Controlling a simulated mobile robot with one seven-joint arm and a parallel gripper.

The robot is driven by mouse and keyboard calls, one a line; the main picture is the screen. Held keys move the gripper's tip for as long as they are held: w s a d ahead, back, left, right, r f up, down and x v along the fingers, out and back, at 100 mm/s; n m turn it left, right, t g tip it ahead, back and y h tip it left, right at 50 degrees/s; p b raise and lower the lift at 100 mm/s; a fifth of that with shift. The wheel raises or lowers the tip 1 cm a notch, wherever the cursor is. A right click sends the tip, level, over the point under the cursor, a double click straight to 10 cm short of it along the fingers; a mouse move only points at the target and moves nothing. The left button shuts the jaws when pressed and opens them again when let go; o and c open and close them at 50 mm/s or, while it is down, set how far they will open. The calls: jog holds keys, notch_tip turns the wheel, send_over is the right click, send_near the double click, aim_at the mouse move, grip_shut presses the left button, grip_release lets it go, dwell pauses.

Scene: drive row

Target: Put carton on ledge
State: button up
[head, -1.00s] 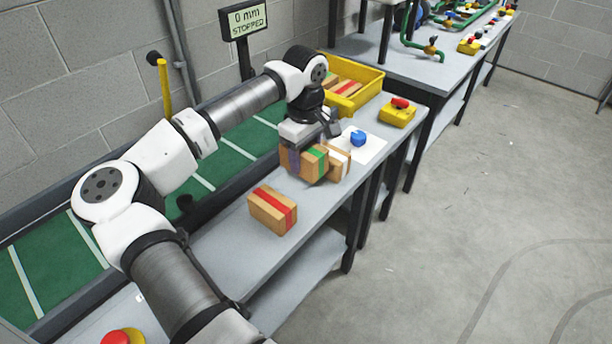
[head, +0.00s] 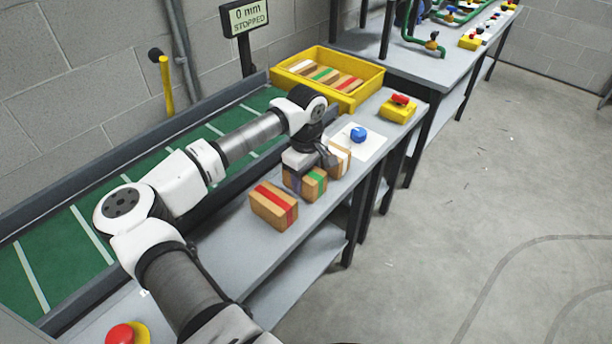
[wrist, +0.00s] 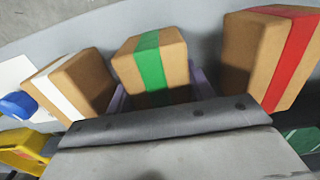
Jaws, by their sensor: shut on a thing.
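My gripper (head: 306,178) is shut on a brown carton with a green stripe (head: 316,185). In the wrist view the green-striped carton (wrist: 150,62) sits between the two fingers (wrist: 160,92). It is low over the grey ledge (head: 235,256) beside the conveyor; I cannot tell if its underside touches. A red-striped carton (head: 272,206) stands on the ledge to its left, and a white-striped carton (head: 340,162) stands to its right. The wrist view shows the white-striped carton (wrist: 72,85) at left and the red-striped carton (wrist: 268,55) at right, both apart from the held one.
A yellow bin (head: 347,101) with several striped cartons stands at the back. A blue knob (head: 358,135) on a white plate and a yellow box with a red button (head: 398,110) are farther right. The green conveyor (head: 90,235) runs behind; its display reads 0 mm, stopped.

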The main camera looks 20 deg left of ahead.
jog(key=o, duration=1.1)
notch_tip(320, 180, up, 12)
jog(key=b, duration=0.2)
jog(key=shift+r, duration=0.15)
